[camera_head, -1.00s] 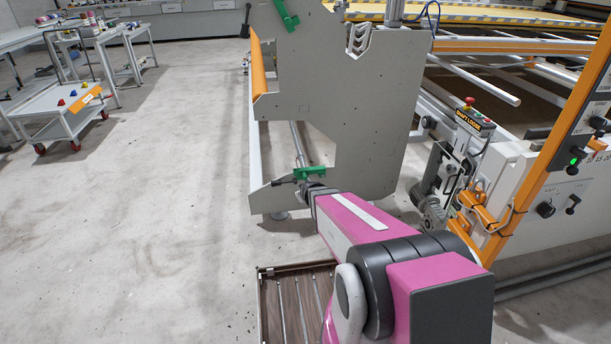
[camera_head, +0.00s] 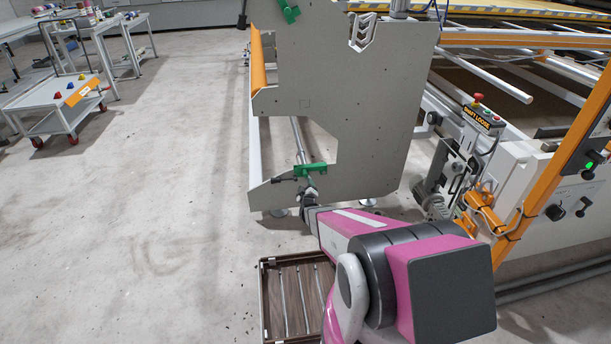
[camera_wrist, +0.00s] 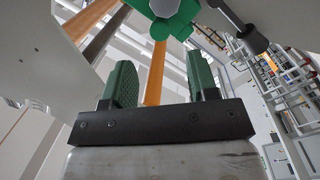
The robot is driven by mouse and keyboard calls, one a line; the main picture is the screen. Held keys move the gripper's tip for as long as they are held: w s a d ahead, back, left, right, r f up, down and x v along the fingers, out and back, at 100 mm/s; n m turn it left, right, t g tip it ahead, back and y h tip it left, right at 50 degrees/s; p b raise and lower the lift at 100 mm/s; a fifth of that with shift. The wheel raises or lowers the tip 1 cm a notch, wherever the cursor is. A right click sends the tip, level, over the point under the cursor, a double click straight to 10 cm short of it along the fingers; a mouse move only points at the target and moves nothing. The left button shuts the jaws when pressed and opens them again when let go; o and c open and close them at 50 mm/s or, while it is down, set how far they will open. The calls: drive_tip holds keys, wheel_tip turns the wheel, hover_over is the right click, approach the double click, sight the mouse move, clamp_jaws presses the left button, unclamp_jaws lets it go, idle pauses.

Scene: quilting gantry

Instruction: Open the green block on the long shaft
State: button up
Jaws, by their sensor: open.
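The green block (camera_head: 311,170) sits at the lower end of the large grey side plate, on the long shaft (camera_head: 298,138) that runs back behind the plate. A dark handle (camera_head: 277,180) sticks out to its left. My gripper (camera_head: 309,189) is just below the block. In the wrist view my gripper (camera_wrist: 158,75) is open, its two green fingers apart with nothing between them. The green block (camera_wrist: 160,28) shows beyond the fingertips at the top edge, partly cut off, with a black-knobbed lever (camera_wrist: 250,38) at its right. I cannot tell whether a fingertip touches it.
The grey plate (camera_head: 350,110) stands close beside my gripper. A second green block (camera_head: 289,10) is high on it. An orange post (camera_head: 550,150) and a machine with a "SHAFT LOOSE" sign (camera_head: 483,118) stand right. A white cart (camera_head: 55,105) is far left; floor between is clear.

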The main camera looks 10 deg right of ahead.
sight(306, 176)
drive_tip(key=w, duration=0.6)
drive_tip(key=w+d, duration=0.1)
drive_tip(key=w, duration=0.2)
drive_tip(key=shift+w, duration=0.1)
clamp_jaws()
